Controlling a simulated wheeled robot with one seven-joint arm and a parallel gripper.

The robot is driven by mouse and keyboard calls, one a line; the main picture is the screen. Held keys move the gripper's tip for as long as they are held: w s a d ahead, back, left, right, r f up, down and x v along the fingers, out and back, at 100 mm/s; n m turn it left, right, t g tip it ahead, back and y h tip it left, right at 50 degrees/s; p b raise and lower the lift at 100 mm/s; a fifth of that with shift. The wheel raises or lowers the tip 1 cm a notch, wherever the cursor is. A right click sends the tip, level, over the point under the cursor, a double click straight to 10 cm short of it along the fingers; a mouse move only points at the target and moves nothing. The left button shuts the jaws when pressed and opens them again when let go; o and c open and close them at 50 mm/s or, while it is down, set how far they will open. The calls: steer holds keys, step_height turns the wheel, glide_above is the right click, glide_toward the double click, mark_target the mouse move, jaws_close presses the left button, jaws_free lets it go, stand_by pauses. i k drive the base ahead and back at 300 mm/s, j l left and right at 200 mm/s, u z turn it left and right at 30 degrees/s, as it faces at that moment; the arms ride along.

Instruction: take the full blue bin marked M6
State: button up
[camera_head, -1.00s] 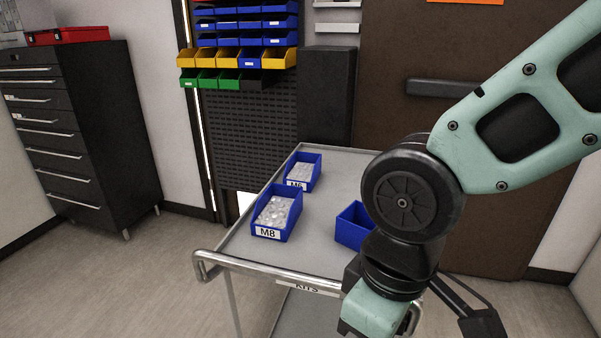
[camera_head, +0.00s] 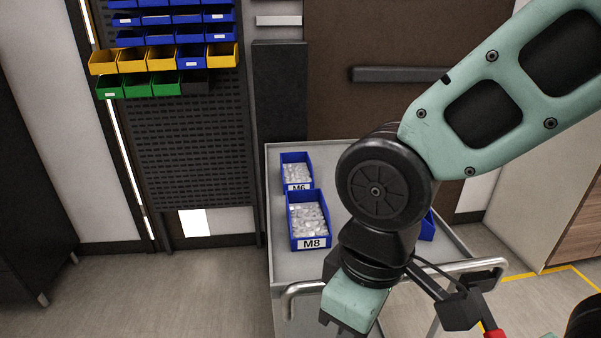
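The blue bin marked M6 (camera_head: 297,174) stands upright at the far left of the grey cart. It is full of small clear bags, and its label is on its near face. A blue bin marked M8 (camera_head: 309,222), also filled, stands directly in front of it and hides part of its lower front. My gripper (camera_head: 345,325) is at the lower end of my arm, near the cart's front edge, well short of the M6 bin. Its fingers are not clear enough to tell open from shut.
A third blue bin (camera_head: 428,227) on the cart's right is mostly hidden by my arm. The cart (camera_head: 290,265) has a raised rim and a front handle (camera_head: 480,265). A perforated rack (camera_head: 190,135) with small bins stands behind, left of the cart.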

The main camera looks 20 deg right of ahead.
mark_target(295, 168)
steer(key=i+j+z, duration=0.1)
steer(key=j+z, duration=0.35)
steer(key=j, duration=0.55)
steer(key=j+z, duration=0.45)
steer(key=j, duration=0.5)
steer(key=i+j+z, duration=0.2)
steer(key=j, duration=0.25)
steer(key=i+j+z, duration=0.2)
steer(key=j, duration=0.25)
steer(key=j+z, duration=0.2)
steer(key=j, duration=0.25)
steer(key=i+j, duration=0.15)
steer(key=j, duration=0.15)
